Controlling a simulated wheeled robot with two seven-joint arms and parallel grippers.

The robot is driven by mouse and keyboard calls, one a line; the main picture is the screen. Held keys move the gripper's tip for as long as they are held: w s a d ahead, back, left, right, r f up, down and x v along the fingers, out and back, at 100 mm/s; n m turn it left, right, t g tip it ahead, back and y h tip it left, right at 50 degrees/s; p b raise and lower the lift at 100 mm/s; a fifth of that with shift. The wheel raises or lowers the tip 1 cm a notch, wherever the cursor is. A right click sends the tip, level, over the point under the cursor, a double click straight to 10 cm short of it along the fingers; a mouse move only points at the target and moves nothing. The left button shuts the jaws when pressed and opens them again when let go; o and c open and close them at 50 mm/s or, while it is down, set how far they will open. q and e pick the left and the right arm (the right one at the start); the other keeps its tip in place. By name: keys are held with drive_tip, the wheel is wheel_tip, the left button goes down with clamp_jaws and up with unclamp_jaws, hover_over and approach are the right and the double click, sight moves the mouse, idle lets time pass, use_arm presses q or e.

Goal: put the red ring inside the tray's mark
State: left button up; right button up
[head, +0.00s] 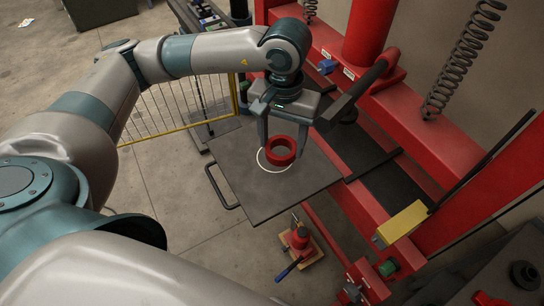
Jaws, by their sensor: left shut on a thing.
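The red ring (291,158) is between the fingers of my left gripper (283,142), which points down and is shut on it. The ring's hole faces up toward the camera. Below is the dark flat tray (240,192), with a white circular mark (259,163) on it. The ring overlaps the right and upper part of the mark in the head view and hides part of that line. I cannot tell whether the ring touches the tray or hangs just above it. My right gripper is not in view.
A red press frame (410,145) with coil springs (462,70) stands right of the tray. A dark lever (352,92) reaches close to my left gripper. A handle (217,190) sticks out at the tray's left. A red jack (299,238) stands on the floor below.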

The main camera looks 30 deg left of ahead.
sight(279, 136)
use_arm(q)
drive_tip(key=n, duration=0.5)
drive_tip(key=shift+w+a+r+p, duration=0.1)
drive_tip(key=shift+w+r+p, duration=0.1)
drive_tip(key=shift+r+p, duration=0.15)
drive_tip(key=n+p, duration=0.1)
drive_tip(key=n, duration=0.7)
drive_tip(key=w+r+n+p, duration=0.1)
drive_tip(key=n, duration=0.7)
drive_tip(key=a+n+p, duration=0.1)
drive_tip(key=n, duration=0.8)
drive_tip(key=shift+w+a+r, duration=0.1)
drive_tip(key=shift+w+r, duration=0.15)
drive_tip(key=n, duration=0.5)
drive_tip(key=shift+w+a+r+n+p, duration=0.1)
drive_tip(key=shift+a+r+n+p, duration=0.1)
drive_tip(key=shift+n+p, duration=0.15)
drive_tip(key=n, duration=0.6)
drive_tip(key=shift+w+a+r+p, duration=0.15)
drive_tip(key=shift+a+p, duration=0.1)
drive_tip(key=shift+p, duration=0.05)
drive_tip(key=n, duration=0.6)
drive_tip(key=shift+w+a+r+p, duration=0.1)
drive_tip(key=shift+a+p, duration=0.15)
drive_tip(key=shift+p, duration=0.05)
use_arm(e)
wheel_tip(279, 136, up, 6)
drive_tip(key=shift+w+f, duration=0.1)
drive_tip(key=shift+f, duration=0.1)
